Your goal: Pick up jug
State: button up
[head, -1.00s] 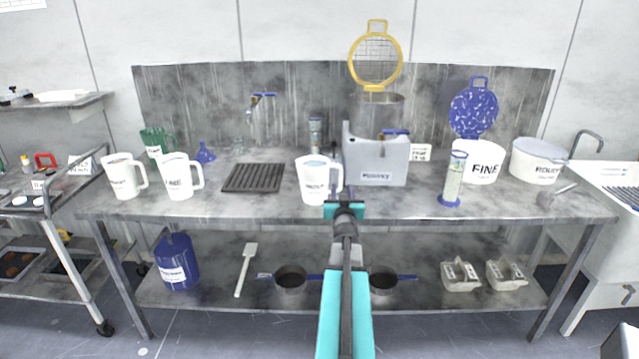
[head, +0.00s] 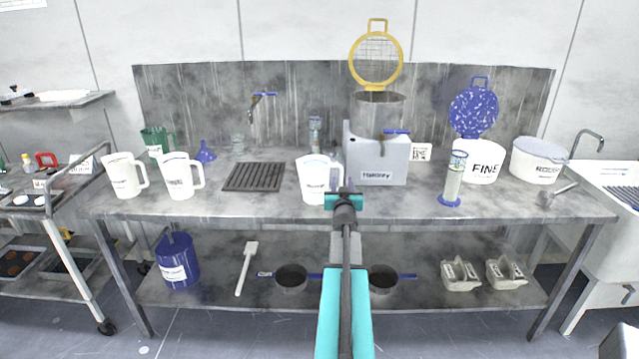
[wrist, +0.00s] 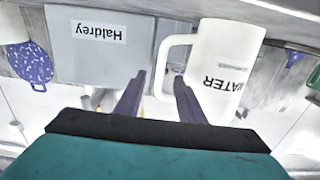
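A white jug (head: 313,182) with a handle on its right stands upright near the bench's front edge, left of the grey container. In the wrist view, which is upside down, this jug (wrist: 228,68) reads "WATER" and its handle faces my fingers. My gripper (wrist: 160,78) is open and empty, its two dark fingers apart just in front of the handle. I cannot tell whether a finger touches it. Two similar white jugs (head: 124,176) (head: 181,177) stand further left.
The grey container (head: 375,165) stands close right of the jug, labelled "Haldrey" in the wrist view. A dark drain grate (head: 254,177) lies to the left. A clear cylinder (head: 452,180) and white tubs (head: 537,162) stand right. The front bench between container and cylinder is clear.

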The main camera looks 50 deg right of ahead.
aim_at(341, 178)
jog(key=shift+p+x, duration=0.6)
jog(key=shift+x, duration=2.05)
grip_shut()
jog(key=shift+r, duration=0.2)
